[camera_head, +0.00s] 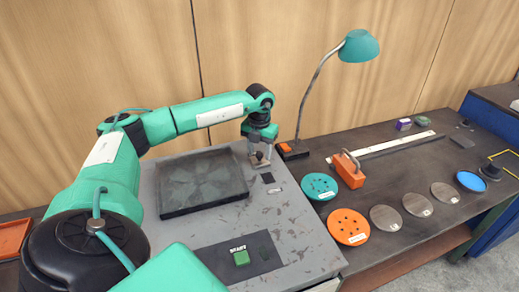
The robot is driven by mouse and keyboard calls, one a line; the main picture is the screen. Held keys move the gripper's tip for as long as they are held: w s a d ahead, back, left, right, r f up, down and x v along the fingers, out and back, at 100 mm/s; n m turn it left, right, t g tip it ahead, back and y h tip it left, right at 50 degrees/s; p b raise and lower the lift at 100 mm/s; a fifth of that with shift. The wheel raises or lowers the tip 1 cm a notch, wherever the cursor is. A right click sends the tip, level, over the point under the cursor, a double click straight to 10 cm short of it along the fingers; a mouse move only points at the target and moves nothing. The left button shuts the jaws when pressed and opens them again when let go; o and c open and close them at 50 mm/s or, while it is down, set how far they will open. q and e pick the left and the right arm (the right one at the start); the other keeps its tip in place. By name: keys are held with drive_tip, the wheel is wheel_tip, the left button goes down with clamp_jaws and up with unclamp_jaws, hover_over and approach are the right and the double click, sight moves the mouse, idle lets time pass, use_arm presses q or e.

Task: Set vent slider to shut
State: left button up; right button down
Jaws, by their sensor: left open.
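My left gripper (260,161) points down over the back right part of a worn grey bench top (293,237). It is open, with its fingertips close to a small light-brown part between them; I cannot tell if they touch it. A small dark square (267,178) and a small pale metal piece (274,190) lie just in front of the gripper. I cannot tell for certain which part is the vent slider. My right gripper is out of view.
A dark square tray (205,209) sits left of the gripper. A teal lamp (358,47) stands behind right. The right bench holds an orange-handled tool (349,171), teal (319,187) and orange (348,227) flanges, grey discs (386,218) and a long pale strip (385,146).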

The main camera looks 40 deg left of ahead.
use_arm(q)
drive_tip(key=shift+c, duration=0.9)
clamp_jaws()
drive_tip(key=s+d, duration=0.1)
drive_tip(key=d, duration=0.1)
drive_tip(key=s+d, duration=0.1)
drive_tip(key=d, duration=0.2)
drive_tip(key=s+d, duration=0.2)
drive_tip(key=shift+d+f, duration=0.1)
drive_tip(key=shift+d, duration=0.1)
drive_tip(key=shift+o, duration=0.8)
unclamp_jaws()
drive_tip(key=shift+d, duration=0.2)
drive_tip(key=shift+r, duration=0.2)
